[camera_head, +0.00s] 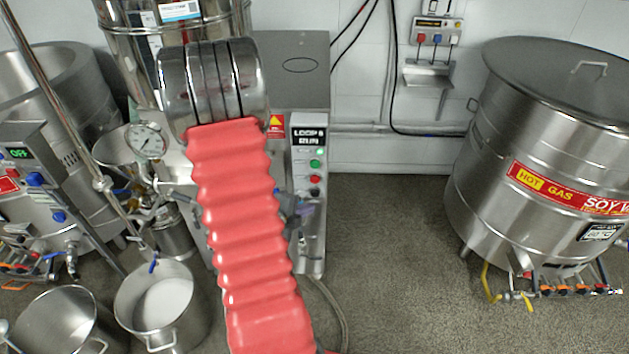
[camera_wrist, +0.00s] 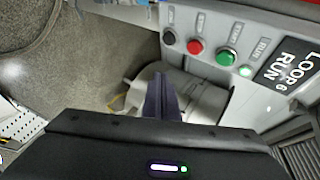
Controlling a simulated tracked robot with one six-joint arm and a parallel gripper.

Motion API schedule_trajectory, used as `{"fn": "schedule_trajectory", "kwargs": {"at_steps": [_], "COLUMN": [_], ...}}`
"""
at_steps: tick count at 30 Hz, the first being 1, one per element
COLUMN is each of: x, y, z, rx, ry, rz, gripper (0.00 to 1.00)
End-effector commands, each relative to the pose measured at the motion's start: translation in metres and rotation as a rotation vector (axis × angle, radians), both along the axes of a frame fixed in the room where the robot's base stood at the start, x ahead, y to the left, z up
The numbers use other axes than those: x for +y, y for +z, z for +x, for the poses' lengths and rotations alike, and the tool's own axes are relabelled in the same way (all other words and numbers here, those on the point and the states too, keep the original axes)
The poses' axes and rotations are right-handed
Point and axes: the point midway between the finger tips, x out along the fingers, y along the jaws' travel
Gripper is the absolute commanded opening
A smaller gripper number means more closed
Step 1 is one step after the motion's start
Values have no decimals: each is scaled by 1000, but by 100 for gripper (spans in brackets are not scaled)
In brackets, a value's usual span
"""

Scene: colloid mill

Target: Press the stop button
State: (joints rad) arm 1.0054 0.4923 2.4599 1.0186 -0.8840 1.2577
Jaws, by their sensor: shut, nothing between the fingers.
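The red stop button (camera_head: 315,179) sits on the front panel of the grey mill cabinet, below a green button (camera_head: 315,163) and above a black knob (camera_head: 314,192). In the wrist view the red button (camera_wrist: 194,46) lies between the black knob (camera_wrist: 168,37) and the green button (camera_wrist: 227,58). A small lit green lamp (camera_wrist: 245,71) is beside a display (camera_wrist: 288,72) reading LOOP 6 RUN. My gripper (camera_wrist: 161,78) is shut and empty, its fingertips apart from the buttons in the picture. In the head view my gripper (camera_head: 304,210) shows partly, low beside the panel.
A large steel soy tank (camera_head: 545,150) stands at the right. Steel pots (camera_head: 158,305) and another control box (camera_head: 22,180) are at the left. The floor (camera_head: 390,240) between cabinet and tank is mostly clear, with a hose near the cabinet's foot.

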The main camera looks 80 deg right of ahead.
Motion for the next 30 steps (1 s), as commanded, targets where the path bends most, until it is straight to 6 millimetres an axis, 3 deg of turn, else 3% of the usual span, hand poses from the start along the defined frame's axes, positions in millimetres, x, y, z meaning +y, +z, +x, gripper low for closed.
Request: {"fn": "schedule_trajectory", "kwargs": {"at_steps": [4, 17, 30], "x": [-1, -4, -42], "y": [-3, -3, -3], "z": [-13, -12, -3], "rx": [4, 3, 2], "ry": [-42, -40, -41], "rz": [-13, -12, -11], "gripper": [0, 0, 0]}}
